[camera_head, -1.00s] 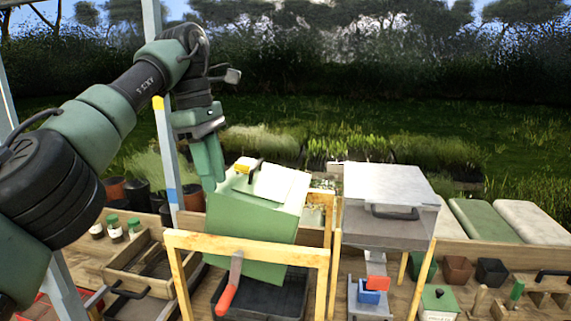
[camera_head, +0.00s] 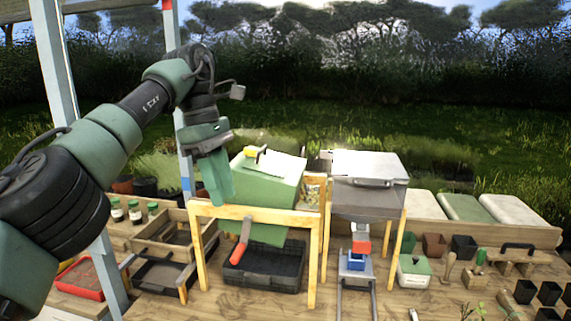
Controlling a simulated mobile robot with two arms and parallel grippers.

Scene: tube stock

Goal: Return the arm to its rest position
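My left arm comes in from the left and reaches over the bench. My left gripper (camera_head: 217,182) points down, in front of the left edge of a green box (camera_head: 262,190) that sits tilted in a wooden frame. The fingers appear close together, but I cannot tell whether they are open or shut. No object shows between them. My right arm and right gripper are not in view.
The wooden frame (camera_head: 255,213) stands over a black tray (camera_head: 262,270). A grey metal box (camera_head: 368,190) is to its right. Wooden drawers (camera_head: 165,240) and a red tray (camera_head: 80,277) lie left. A metal post (camera_head: 75,150) stands near my arm. Small pots (camera_head: 463,246) are at right.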

